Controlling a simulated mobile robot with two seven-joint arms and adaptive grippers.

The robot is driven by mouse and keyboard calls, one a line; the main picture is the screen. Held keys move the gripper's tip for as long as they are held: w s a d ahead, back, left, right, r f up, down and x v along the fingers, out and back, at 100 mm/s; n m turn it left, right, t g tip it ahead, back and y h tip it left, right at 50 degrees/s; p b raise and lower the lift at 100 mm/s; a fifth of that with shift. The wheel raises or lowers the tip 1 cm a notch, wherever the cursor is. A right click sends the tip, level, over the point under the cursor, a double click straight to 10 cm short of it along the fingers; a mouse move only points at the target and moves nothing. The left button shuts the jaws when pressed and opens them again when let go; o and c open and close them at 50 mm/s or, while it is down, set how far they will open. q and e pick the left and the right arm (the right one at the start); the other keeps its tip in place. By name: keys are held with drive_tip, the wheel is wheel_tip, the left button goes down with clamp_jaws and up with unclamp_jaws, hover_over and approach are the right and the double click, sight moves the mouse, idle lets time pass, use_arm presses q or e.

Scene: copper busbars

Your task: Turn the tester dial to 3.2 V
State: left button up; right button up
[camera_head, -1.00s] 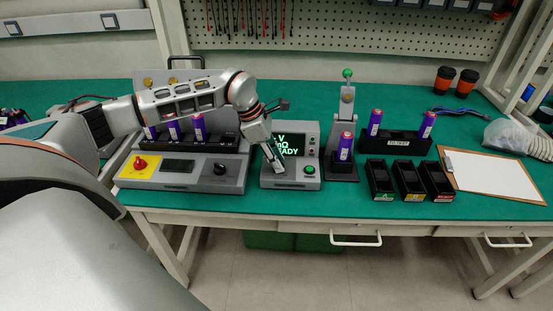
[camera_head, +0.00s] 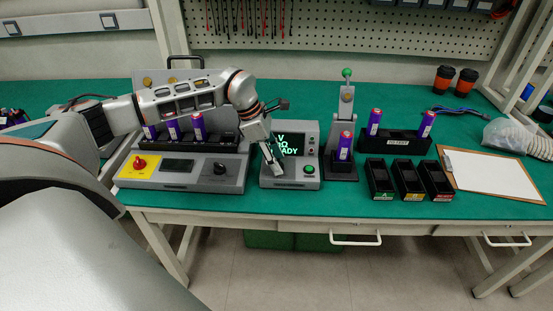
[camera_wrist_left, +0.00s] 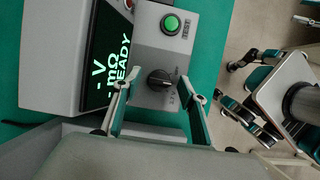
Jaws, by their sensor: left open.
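The tester (camera_head: 305,178) is a grey box with a dark screen (camera_head: 291,138) showing green text and a green button (camera_head: 310,169). In the left wrist view, its dial (camera_wrist_left: 160,80) is a black round knob below the green button (camera_wrist_left: 171,24). Small lettering sits by the dial, too small to read surely. My left gripper (camera_head: 274,166) points down at the tester's front. In the wrist view the open fingers (camera_wrist_left: 158,97) stand apart on either side of the dial's near side, not closed on it. In the head view the gripper hides the dial.
Left of the tester is a grey station with a red knob on a yellow panel (camera_head: 139,165), a black knob (camera_head: 220,169) and purple cells (camera_head: 172,130). A lever press (camera_head: 345,110) with a cell stands close at right. Black bins (camera_head: 408,180) and a clipboard (camera_head: 495,178) lie farther right.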

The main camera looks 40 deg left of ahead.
use_arm(q)
drive_tip(key=v, duration=1.2)
drive_tip(key=shift+s, duration=0.1)
drive_tip(key=s+d+f+n+t+h+p, duration=0.15)
drive_tip(key=d+n+h, duration=0.35)
drive_tip(key=d, duration=0.6)
drive_tip(key=s+d+f+n+t+h+b, duration=0.1)
drive_tip(key=s+d+n+t+h, duration=0.2)
drive_tip(key=d, duration=0.9)
drive_tip(key=s+d+f+n+t+h+p, duration=0.1)
drive_tip(key=d+n+t+h, duration=0.1)
drive_tip(key=d+n+h, duration=0.65)
drive_tip(key=s+a+f+n+t+y, duration=0.2)
drive_tip(key=a+f+n+t+y, duration=0.1)
drive_tip(key=f+n+y, duration=0.5)
drive_tip(key=s+a+f+n+t+y, duration=0.15)
drive_tip(key=f+n+t+y, duration=0.35)
drive_tip(key=n, duration=0.5)
drive_tip(key=s+a+f+n+g+y, duration=0.2)
drive_tip(key=s+f+n+g, duration=0.1)
drive_tip(key=s+f, duration=0.4)
drive_tip(key=s+a+f+n+g+y+p, duration=0.1)
drive_tip(key=s+a+f+n+g+y, duration=0.1)
drive_tip(key=s+f+n, duration=0.4)
wheel_tip(320, 180, down, 2)
drive_tip(key=shift+s+a+g+y, duration=0.35)
drive_tip(key=shift+s+a+g, duration=0.1)
drive_tip(key=shift+a+g, duration=0.3)
